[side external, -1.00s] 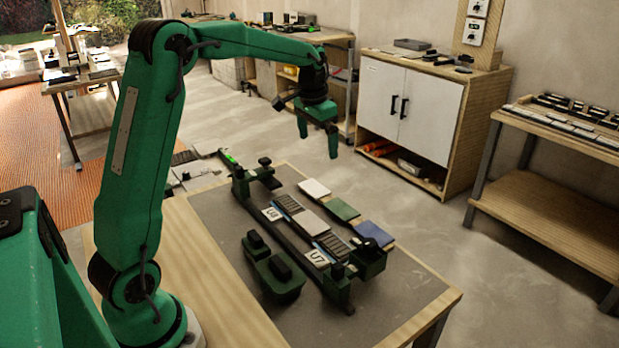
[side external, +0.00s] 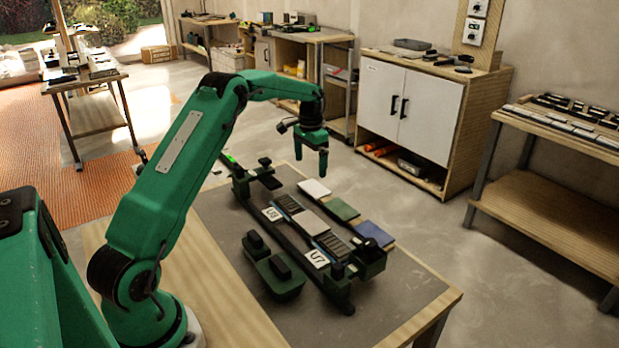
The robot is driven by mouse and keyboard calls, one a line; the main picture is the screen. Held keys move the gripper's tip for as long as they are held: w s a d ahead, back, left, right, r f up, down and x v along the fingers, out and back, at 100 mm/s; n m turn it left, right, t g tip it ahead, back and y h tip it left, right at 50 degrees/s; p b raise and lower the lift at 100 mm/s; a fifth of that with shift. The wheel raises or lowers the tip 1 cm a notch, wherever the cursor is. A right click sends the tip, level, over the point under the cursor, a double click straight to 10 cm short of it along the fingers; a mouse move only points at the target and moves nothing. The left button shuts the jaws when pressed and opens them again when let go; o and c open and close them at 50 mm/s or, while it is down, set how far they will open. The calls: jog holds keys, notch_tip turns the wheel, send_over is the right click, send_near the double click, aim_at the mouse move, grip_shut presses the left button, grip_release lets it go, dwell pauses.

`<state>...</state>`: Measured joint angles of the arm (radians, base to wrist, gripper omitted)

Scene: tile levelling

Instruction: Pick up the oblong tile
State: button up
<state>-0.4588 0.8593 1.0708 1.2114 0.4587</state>
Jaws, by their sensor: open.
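A pale grey oblong tile (side external: 310,222) lies in the dark green fixture (side external: 296,249), between dark ribbed pieces. White labels marked U8 (side external: 272,214) and U7 (side external: 317,258) sit along the fixture's near side. My gripper (side external: 311,165) points down in the air, with its two fingers apart and nothing between them. It appears above the far side of the fixture in the picture, clear of the tile. Its exact height cannot be told.
A white tile (side external: 314,188), a green tile (side external: 342,209) and a blue tile (side external: 374,233) lie in a row beyond the fixture. A green block with black knobs (side external: 273,268) stands on the near side. The grey mat (side external: 385,309) is bare at the front right.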

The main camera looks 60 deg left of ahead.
aim_at(311, 189)
jog(key=shift+d+f, duration=0.15)
jog(key=shift+f, duration=3.8)
jog(key=c, duration=0.5)
